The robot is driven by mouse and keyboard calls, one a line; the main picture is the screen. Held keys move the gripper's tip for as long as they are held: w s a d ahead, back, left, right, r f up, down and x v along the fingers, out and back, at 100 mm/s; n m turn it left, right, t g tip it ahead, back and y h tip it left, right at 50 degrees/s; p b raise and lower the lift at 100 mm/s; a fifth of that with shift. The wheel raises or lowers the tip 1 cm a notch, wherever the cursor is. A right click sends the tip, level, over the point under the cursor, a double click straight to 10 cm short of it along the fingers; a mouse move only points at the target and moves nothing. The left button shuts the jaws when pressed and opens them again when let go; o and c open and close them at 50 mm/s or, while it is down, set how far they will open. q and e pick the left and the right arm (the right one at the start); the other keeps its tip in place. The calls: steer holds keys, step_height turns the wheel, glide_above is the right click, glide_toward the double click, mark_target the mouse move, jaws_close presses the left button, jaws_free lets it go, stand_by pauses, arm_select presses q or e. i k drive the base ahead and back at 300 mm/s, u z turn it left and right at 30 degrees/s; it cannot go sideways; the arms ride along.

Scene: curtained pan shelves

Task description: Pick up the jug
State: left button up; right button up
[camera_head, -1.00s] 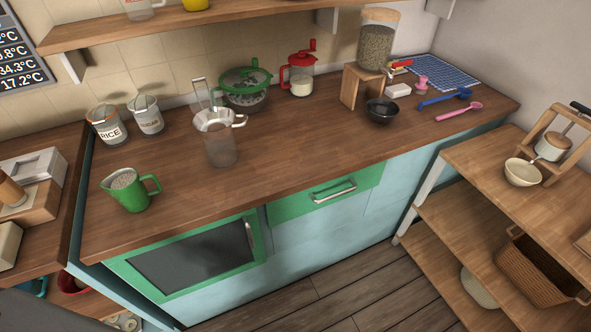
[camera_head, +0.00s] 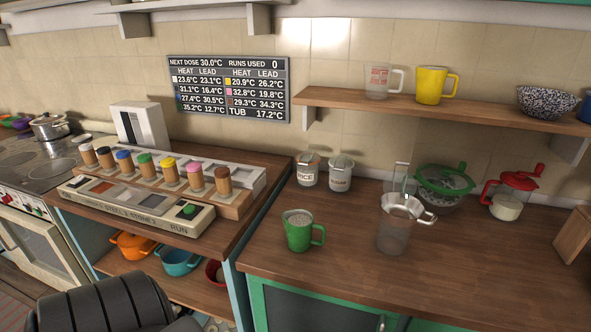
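Several jug-like vessels show. A green jug (camera_head: 299,231) with its handle to the right stands upright on the wooden counter, with pale grainy contents. A yellow jug (camera_head: 431,86) and a clear measuring jug (camera_head: 378,82) with red markings stand on the wall shelf. A clear container (camera_head: 393,236) with a metal sieve on top stands right of the green jug. A lidded clear jug (camera_head: 508,199) with a red handle and white contents stands farther right. Neither gripper is in view. A dark ribbed part of mine fills the lower left. Nothing touches the green jug.
Rice and sugar jars (camera_head: 308,169) stand behind the green jug, with a green colander (camera_head: 446,187) to the right. A dosing station (camera_head: 138,204) with several coloured-capped vials stands left. The wall shelf (camera_head: 440,109) overhangs the back. The front counter is clear.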

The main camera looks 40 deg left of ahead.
mark_target(298, 224)
steer(key=u, duration=1.35)
